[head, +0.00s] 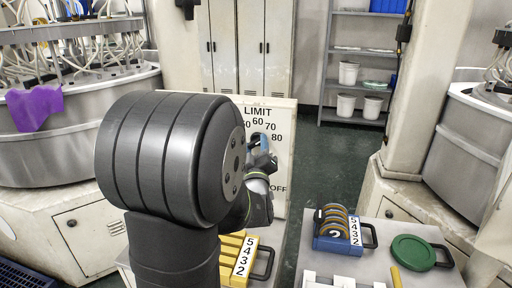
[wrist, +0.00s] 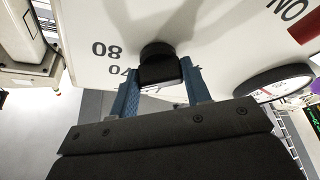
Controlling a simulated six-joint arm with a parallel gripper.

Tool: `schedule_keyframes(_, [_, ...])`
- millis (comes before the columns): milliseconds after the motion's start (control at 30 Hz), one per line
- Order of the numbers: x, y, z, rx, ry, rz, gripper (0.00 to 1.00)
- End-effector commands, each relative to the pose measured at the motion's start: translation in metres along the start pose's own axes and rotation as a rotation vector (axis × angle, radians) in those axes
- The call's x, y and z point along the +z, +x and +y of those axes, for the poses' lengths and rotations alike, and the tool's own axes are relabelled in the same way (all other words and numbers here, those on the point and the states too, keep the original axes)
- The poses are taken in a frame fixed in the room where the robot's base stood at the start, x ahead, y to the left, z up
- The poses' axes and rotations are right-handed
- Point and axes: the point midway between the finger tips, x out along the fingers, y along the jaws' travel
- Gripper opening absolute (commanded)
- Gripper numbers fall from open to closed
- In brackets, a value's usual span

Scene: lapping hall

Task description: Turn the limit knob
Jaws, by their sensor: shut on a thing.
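The white panel (head: 283,118) reads LIMIT at the top, with the numbers 60, 70 and 80 and OFF lower down. My arm hides much of its left and middle. In the wrist view the black limit knob (wrist: 160,66) stands out from the panel face (wrist: 215,40), beside an upside-down 80 and 70. My gripper (wrist: 160,84) has its blue fingers on either side of the knob and is shut on it. In the head view the gripper (head: 262,143) is at the panel near the 70 and 80; the knob is hidden there.
A dark-rimmed round part (wrist: 272,80) sits on the panel near the gripper, with a red patch (wrist: 305,28) close by. Below stand a yellow rack (head: 228,272), a blue rack (head: 338,246) with discs and a green disc (head: 411,252). The floor behind is clear.

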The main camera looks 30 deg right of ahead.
Motion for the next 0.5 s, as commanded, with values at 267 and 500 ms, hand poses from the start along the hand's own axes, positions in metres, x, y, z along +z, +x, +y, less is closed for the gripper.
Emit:
schedule_keyframes(267, [-0.0001, -0.0002, -0.0030, 0.084, 0.209, -0.001, 0.21])
schedule_keyframes(500, [-0.0006, -0.0001, -0.0035, 0.145, 0.353, 0.000, 0.21])
